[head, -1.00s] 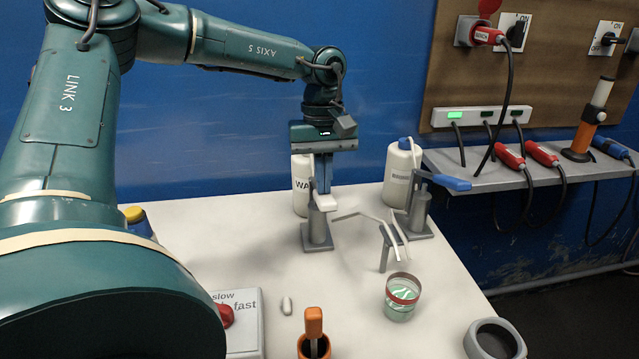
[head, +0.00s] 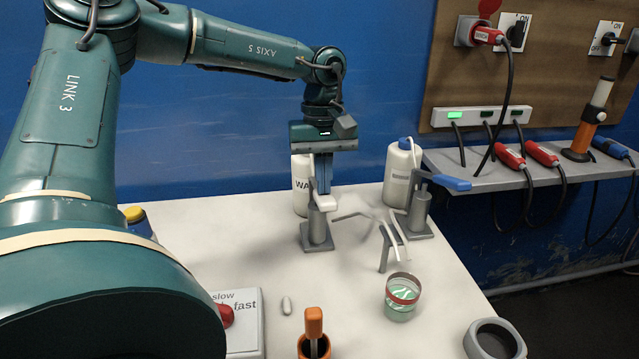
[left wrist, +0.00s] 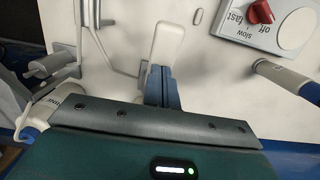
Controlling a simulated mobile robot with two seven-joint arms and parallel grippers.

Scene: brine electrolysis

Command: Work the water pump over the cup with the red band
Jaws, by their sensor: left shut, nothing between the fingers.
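The water pump (head: 318,228) is a grey post on a square base with a white-tipped lever (head: 326,202), in front of a white bottle marked "WA" (head: 301,170). My left gripper (head: 323,188) points down at the lever, shut and empty. In the left wrist view its fingertips (left wrist: 160,75) are at the near end of the white lever tip (left wrist: 168,42); I cannot tell whether they touch. The clear cup with the red band (head: 401,308) stands upright below the spout ends, with pale greenish contents. My right gripper is not in view.
A second pump with a blue lever (head: 418,211) stands at right before another white bottle (head: 401,167). A spout stand (head: 385,252) rises behind the cup. A switch box (head: 246,335), an orange-handled tool (head: 314,325) and a grey ring (head: 493,342) are in front.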

